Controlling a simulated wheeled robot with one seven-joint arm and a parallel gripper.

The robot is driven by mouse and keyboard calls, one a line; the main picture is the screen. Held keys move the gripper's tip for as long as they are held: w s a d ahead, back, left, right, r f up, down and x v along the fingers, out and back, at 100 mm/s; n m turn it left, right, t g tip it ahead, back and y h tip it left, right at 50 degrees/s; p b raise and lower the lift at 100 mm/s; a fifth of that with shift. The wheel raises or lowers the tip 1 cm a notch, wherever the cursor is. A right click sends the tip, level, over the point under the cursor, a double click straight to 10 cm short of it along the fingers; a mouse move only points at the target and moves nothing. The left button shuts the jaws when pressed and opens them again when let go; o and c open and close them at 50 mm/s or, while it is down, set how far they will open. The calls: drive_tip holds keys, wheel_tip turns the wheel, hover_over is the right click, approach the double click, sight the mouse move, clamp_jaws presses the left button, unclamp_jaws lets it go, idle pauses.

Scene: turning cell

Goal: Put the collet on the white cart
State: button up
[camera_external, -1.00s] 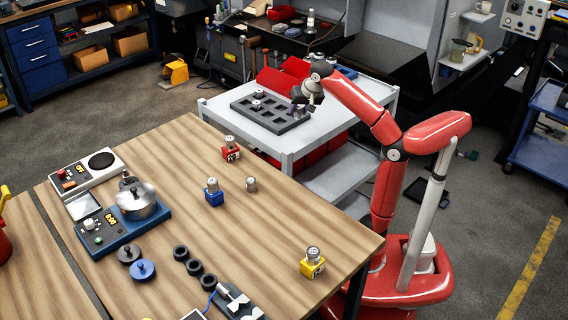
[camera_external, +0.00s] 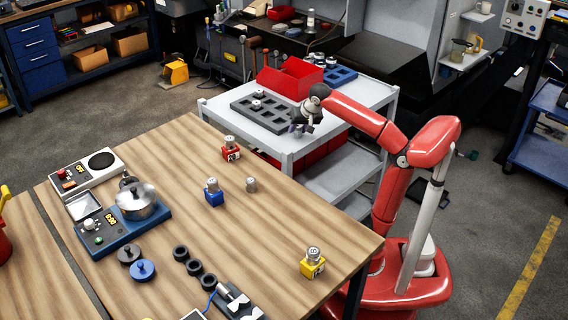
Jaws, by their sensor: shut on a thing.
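My gripper (camera_external: 301,129) is over the near edge of the white cart (camera_external: 289,155), pointing down. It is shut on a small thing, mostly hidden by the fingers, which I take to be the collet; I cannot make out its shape. A bare metal collet (camera_external: 251,184) stands upright on the wooden table. Other collets stand in a red block (camera_external: 231,154), a blue block (camera_external: 214,197) and a yellow block (camera_external: 312,267) on the same table. One more collet (camera_external: 257,95) sits in the dark grey tray on the cart.
The dark grey tray (camera_external: 240,105) lies at the cart's left, with several empty pockets. A red bin (camera_external: 290,78) and a blue tray (camera_external: 341,75) stand behind it. The cart top right of my gripper is clear. The wooden table (camera_external: 225,255) is close in front.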

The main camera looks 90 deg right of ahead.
drive_tip(key=o, duration=1.3)
drive_tip(key=shift+f, duration=0.1)
drive_tip(key=shift+c, duration=0.2)
drive_tip(key=shift+r, duration=0.3)
drive_tip(key=p+v, duration=0.2)
drive_tip(key=v, duration=0.9)
drive_tip(key=shift+s+a+r, duration=0.25)
drive_tip(key=shift+r, duration=0.05)
drive_tip(key=shift+f, duration=0.1)
drive_tip(key=s+a+f+n+y, duration=0.1)
drive_tip(key=a+f+n, duration=0.4)
drive_tip(key=f, duration=0.5)
drive_tip(key=s+a+f+n+t+y, duration=0.1)
drive_tip(key=a+f+n, duration=0.4)
drive_tip(key=f, duration=0.6)
drive_tip(key=s+a+f+n+t+y, duration=0.1)
drive_tip(key=a+f+n, duration=0.4)
drive_tip(key=f, duration=0.6)
drive_tip(key=shift+a+f+y, duration=0.25)
drive_tip(key=shift+a+y, duration=0.35)
drive_tip(key=shift+a, duration=0.55)
